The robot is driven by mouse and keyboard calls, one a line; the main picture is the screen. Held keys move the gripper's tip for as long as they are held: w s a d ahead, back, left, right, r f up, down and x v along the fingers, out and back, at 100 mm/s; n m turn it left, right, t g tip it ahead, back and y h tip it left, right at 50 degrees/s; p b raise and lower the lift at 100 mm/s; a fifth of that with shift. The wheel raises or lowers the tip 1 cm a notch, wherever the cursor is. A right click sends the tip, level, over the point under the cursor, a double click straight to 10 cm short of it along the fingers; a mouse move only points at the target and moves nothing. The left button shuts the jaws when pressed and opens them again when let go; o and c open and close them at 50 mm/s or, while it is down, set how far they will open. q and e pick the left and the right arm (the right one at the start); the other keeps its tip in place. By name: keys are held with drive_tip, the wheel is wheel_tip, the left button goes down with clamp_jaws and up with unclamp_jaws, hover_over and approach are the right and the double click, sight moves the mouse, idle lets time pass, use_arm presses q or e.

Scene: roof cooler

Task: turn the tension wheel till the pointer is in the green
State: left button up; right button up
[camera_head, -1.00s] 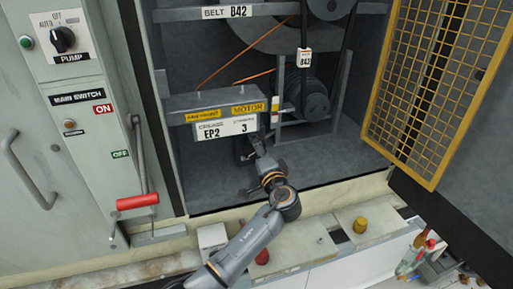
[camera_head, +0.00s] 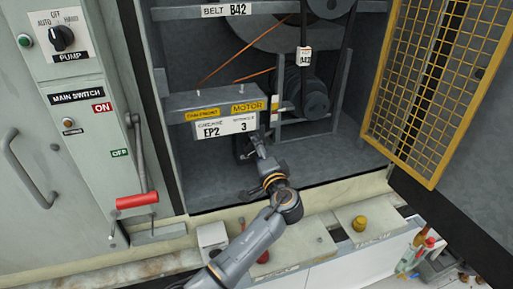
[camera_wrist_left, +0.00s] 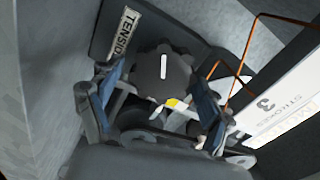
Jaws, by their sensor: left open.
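The tension wheel (camera_wrist_left: 163,72), a dark knob with a scalloped rim and a white line on its face, shows in the left wrist view. A partly cut-off label starting "TENSIO" (camera_wrist_left: 122,32) is beside it. My left gripper (camera_wrist_left: 160,90) is open, its two fingers on either side of the wheel's near side; I cannot tell whether they touch it. In the head view my left gripper (camera_head: 246,150) is inside the cabinet, below the motor box, and the wheel cannot be made out. I cannot make out the pointer or green zone. My right gripper is not in view.
The motor box (camera_head: 212,102) with its grease label hangs just above my left gripper. Belts and a pulley (camera_head: 314,105) are behind it. The yellow mesh door (camera_head: 425,90) stands open at right. The red-handled main switch (camera_head: 137,200) is at left. The cabinet floor (camera_head: 320,165) is clear.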

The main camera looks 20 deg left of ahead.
use_arm(q)
drive_tip(key=v, duration=1.1)
